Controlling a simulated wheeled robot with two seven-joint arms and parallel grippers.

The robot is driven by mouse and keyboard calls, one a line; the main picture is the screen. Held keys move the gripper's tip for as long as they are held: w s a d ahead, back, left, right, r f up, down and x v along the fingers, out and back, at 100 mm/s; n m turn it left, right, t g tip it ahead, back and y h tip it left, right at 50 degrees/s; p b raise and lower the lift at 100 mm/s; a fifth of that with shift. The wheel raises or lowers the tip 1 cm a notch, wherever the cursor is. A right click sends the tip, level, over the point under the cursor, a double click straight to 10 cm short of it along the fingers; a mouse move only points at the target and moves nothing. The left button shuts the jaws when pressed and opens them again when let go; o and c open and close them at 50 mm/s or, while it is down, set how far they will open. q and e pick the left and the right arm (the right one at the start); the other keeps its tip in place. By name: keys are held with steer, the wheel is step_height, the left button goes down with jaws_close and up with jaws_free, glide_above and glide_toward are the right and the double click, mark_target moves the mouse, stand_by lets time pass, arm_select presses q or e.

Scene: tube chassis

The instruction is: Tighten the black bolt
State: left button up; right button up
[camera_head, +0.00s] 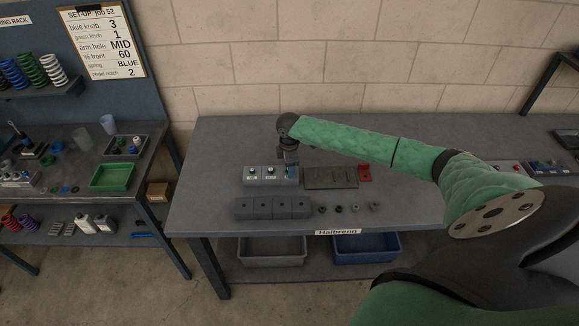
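My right gripper (288,158) points down over the right end of a light grey block (261,176) on the table. The arm is green and comes in from the right. The fingers are small and dark here, so I cannot tell whether they are open or shut, or on anything. The block has green-marked spots at its left and middle and a blue part (289,170) under the gripper. No black bolt can be made out for certain. Several small dark pieces stand in a row at the front, including a dark one (338,209). My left gripper is not in view.
A dark grey block with holes (272,208) lies in front. A dark flat plate (331,178) and a red piece (365,172) lie to the right. Grey and blue bins (366,248) are below the table. The table's left part (208,178) is clear.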

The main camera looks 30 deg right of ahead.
stand_by(0.3)
steer(key=shift+r+b, duration=0.45)
step_height(320, 180, up, 6)
steer(key=b, duration=0.3)
steer(key=shift+f, duration=0.1)
steer(key=shift+r, duration=0.55)
